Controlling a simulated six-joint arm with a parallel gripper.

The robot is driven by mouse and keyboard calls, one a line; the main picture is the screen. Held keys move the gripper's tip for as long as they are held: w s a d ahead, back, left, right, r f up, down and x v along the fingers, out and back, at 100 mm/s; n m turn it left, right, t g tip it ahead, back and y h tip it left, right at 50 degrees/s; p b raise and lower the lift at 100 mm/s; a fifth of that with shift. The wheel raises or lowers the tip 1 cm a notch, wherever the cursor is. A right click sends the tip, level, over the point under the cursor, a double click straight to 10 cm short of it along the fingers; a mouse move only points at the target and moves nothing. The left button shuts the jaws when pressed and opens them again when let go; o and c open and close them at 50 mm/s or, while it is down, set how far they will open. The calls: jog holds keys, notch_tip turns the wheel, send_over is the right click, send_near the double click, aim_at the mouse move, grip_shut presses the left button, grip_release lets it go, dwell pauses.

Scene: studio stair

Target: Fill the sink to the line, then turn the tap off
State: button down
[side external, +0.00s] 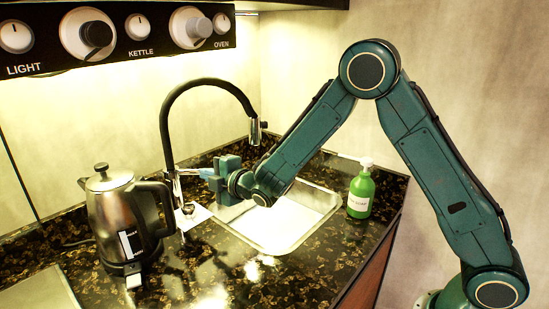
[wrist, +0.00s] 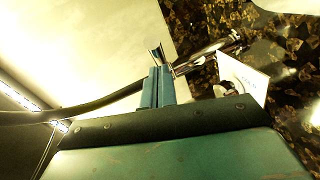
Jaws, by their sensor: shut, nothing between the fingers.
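The tap has a tall black curved neck (side external: 165,120) and a chrome body behind the left side of the sink. Its spout end hangs over the sink's back. The sink (side external: 318,190) is a pale rectangular basin in the dark counter; my arm hides part of it. I cannot make out a fill line, a water level or a stream. My gripper (side external: 204,173) is shut and empty, its blue fingertips close to the tap's chrome lever (side external: 186,171). In the wrist view the shut fingers (wrist: 157,75) lie beside the chrome lever (wrist: 205,55); I cannot tell if they touch.
A steel kettle (side external: 112,215) stands left of the tap on the speckled counter. A green soap bottle (side external: 361,192) stands right of the sink. A white card (side external: 194,216) lies by the tap base, also in the wrist view (wrist: 241,78). A knob panel (side external: 110,38) hangs above.

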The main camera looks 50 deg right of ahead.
jog(key=shift+w+d, duration=0.5)
jog(key=shift+d, duration=0.35)
jog(key=shift+f, duration=0.1)
jog(key=s+a+r, duration=0.1)
jog(key=s, duration=0.5)
jog(key=s+a+r, duration=0.1)
jog(key=s, duration=0.6)
jog(key=shift+a+r, duration=0.25)
jog(key=shift+r, duration=0.15)
dwell(0.7)
